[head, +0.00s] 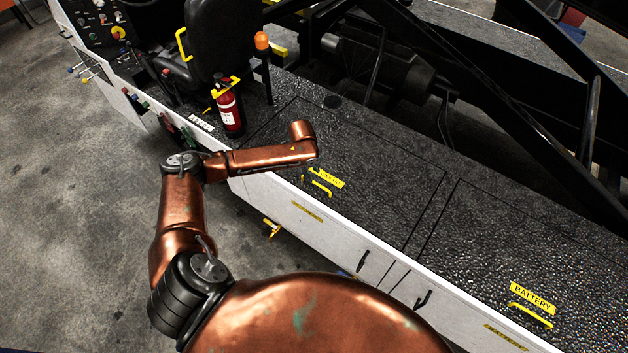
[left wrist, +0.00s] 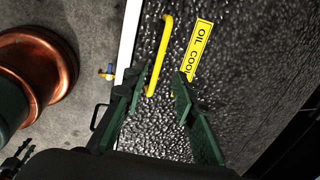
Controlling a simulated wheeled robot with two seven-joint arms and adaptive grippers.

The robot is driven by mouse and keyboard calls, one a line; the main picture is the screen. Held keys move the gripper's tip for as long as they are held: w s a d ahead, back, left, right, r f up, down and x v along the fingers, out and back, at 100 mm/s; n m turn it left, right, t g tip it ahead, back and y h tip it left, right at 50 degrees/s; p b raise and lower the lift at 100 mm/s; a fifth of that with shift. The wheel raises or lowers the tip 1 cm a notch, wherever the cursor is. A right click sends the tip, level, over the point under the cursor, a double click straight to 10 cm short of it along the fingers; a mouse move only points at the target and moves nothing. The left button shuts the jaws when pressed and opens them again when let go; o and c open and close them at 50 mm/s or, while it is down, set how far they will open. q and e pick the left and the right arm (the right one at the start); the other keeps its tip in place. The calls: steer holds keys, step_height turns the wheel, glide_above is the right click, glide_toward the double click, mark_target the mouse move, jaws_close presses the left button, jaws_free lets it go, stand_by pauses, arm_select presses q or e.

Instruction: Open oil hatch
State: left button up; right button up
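The oil hatch (head: 375,180) is a black textured panel in the vehicle's deck, lying flat and shut. Its yellow handle (head: 321,188) is near the white side edge, beside a yellow label (head: 331,178). In the left wrist view the handle (left wrist: 161,50) and the label reading "OIL COO..." (left wrist: 199,47) show close up. My left gripper (left wrist: 160,80) is open, its two dark green fingers apart. The handle's near end appears between the fingertips; I cannot tell whether they touch it. My right gripper is not in view.
A red fire extinguisher (head: 229,108) and a black seat (head: 222,45) stand beyond my left arm. A battery hatch handle (head: 530,315) is at the lower right. Black beams (head: 480,75) border the deck's far side. The grey floor at left is clear.

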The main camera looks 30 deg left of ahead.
mark_target(315, 183)
arm_select(q)
steer(key=f, duration=0.2)
steer(key=w+f, duration=0.1)
steer(key=f, duration=0.4)
steer(key=shift+w+d, duration=0.15)
steer(key=shift+c, duration=0.2)
jaws_close()
